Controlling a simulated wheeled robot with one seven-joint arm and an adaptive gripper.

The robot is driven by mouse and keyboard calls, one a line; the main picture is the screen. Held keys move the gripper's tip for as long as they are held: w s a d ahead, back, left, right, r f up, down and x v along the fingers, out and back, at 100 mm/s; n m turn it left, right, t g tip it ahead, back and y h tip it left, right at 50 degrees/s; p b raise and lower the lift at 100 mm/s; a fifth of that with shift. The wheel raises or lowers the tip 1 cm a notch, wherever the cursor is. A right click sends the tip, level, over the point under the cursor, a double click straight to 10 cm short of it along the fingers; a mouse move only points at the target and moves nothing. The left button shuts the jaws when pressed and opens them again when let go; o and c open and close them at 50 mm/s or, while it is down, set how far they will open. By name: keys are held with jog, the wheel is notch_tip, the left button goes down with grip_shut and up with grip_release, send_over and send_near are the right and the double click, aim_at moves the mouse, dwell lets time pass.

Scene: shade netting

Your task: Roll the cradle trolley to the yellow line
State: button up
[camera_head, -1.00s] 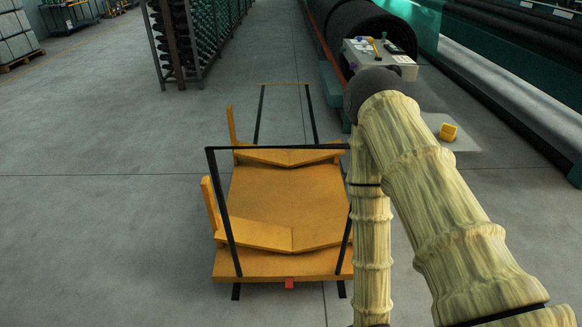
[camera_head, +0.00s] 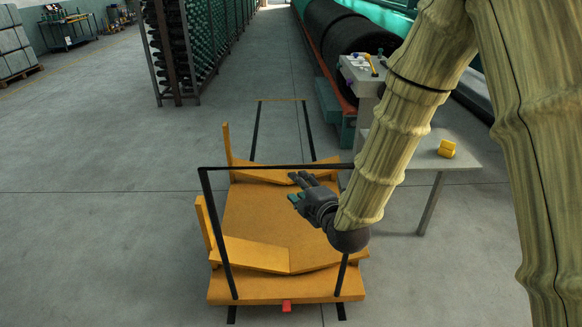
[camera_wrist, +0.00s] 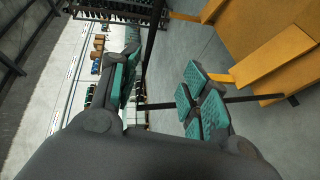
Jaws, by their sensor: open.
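The cradle trolley (camera_head: 270,225) is an orange flat bed with V-shaped cradle boards, side posts and a black push frame (camera_head: 275,167) at its near end. It stands over two black floor strips, whose far ends meet a thin yellow line (camera_head: 282,99) beyond it. My gripper (camera_head: 293,188) shows over the bed, just below the frame's top bar in the picture, fingers pointing left. Its fingers are open and empty. In the wrist view, dark bars cross beyond the open fingers (camera_wrist: 165,95), with the orange trolley (camera_wrist: 265,35) at upper right. Contact with the frame cannot be told.
A grey table (camera_head: 455,158) with a yellow object (camera_head: 446,148) stands right of the trolley. A control box (camera_head: 365,70) and large dark rolls (camera_head: 350,30) are behind it. A rack (camera_head: 195,45) stands at back left. The floor along the strips is clear.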

aim_at(286, 169)
jog(key=x, duration=0.3)
jog(key=r+p+x, duration=0.1)
jog(key=x, duration=0.3)
jog(key=r+p+x, duration=0.1)
jog(key=x, duration=0.3)
jog(key=shift+w, duration=0.2)
